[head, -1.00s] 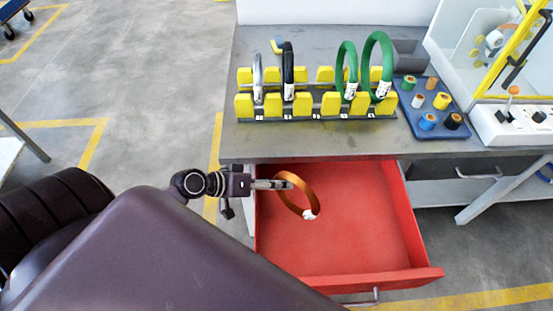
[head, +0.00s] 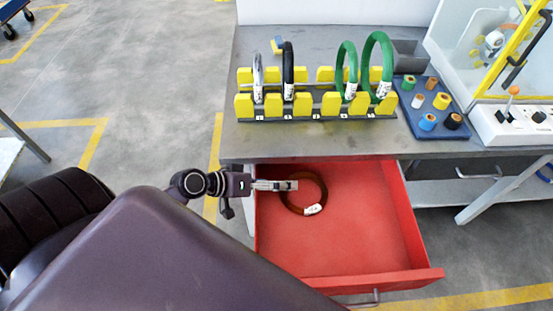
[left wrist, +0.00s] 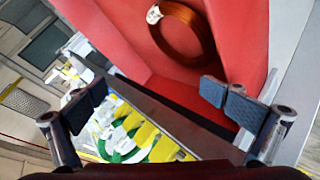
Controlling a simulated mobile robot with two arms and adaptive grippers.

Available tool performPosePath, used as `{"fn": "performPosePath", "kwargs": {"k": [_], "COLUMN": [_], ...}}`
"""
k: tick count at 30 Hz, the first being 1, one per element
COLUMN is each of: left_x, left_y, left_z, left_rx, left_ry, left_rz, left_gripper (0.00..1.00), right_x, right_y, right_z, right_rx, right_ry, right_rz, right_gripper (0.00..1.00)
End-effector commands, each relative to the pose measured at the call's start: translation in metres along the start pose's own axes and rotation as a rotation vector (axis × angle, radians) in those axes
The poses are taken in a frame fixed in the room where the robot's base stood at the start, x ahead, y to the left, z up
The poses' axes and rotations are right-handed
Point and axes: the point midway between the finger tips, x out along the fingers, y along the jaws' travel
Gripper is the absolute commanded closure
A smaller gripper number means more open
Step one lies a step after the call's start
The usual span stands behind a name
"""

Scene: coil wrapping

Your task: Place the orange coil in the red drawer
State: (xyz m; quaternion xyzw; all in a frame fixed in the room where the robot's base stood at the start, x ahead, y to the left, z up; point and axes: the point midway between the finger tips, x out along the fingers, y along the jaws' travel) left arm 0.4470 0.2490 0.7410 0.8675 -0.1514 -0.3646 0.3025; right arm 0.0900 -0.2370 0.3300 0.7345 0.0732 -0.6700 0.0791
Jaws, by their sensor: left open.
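The orange coil (head: 322,190), a thin ring with a white tag, lies in the back left part of the open red drawer (head: 360,240). It looks darker and flat on the drawer floor. In the left wrist view the coil (left wrist: 207,38) rests inside the drawer (left wrist: 110,22), apart from the fingers. My left gripper (head: 292,185) is over the drawer's left side and overlaps the coil's left edge in the head view. In the left wrist view the gripper (left wrist: 158,98) is open, with nothing between its fingers. My right gripper is not in view.
The grey workbench (head: 270,145) stands above the drawer. It carries a yellow coil rack (head: 245,106) with green, black and white coils. A blue tray (head: 425,118) of tape rolls and a grey bin (head: 409,55) stand to its right. The drawer's right side is empty.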

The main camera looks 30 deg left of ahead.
Motion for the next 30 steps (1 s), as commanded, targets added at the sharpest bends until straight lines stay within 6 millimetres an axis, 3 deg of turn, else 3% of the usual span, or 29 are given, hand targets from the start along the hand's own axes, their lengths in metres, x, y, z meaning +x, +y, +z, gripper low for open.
{"fn": "performPosePath", "kwargs": {"k": [8, 21, 30], "left_x": [-0.010, -0.084, -0.116], "left_y": [-0.002, -0.001, 0.000], "left_z": [0.003, 0.002, 0.001], "left_rx": [-0.001, -0.001, -0.001], "left_ry": [-0.005, -0.003, -0.001], "left_rz": [-0.004, -0.003, -0.001], "left_gripper": [0.00, 0.00, 0.00], "right_x": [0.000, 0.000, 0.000], "right_y": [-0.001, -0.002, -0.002], "right_z": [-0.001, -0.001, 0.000], "right_rx": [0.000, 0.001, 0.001], "right_ry": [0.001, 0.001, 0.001], "right_rz": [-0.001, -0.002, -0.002], "right_gripper": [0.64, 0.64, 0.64]}}
